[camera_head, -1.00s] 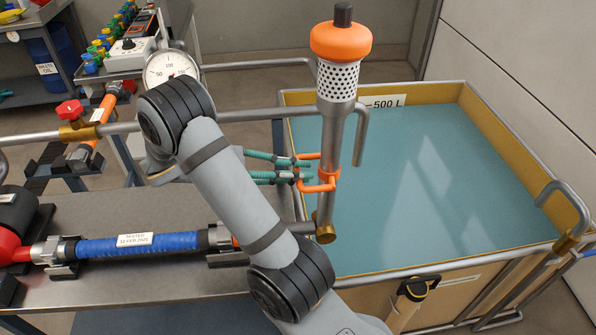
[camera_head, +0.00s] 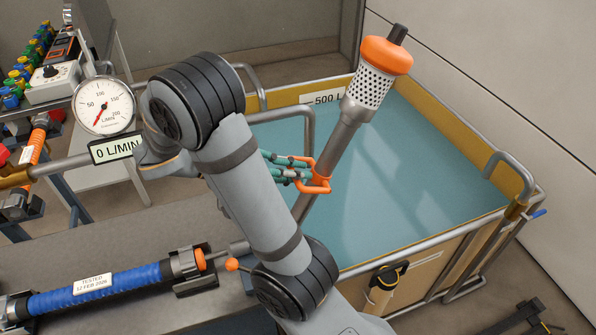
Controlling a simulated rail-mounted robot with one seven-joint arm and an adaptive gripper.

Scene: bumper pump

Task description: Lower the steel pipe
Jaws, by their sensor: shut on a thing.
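The steel pipe (camera_head: 339,138) has a perforated strainer (camera_head: 368,88) and an orange collar (camera_head: 385,56) with a dark tip at its upper end. The pipe's lower end is hidden behind my arm.
The yellow-walled tank (camera_head: 511,180) of blue water has a metal rail and a hooked pipe (camera_head: 508,168) at right. A gauge (camera_head: 104,105) above a "0 L/MIN" display (camera_head: 117,148) stands at left. A blue hose (camera_head: 95,291) lies on the grey bench (camera_head: 150,232).

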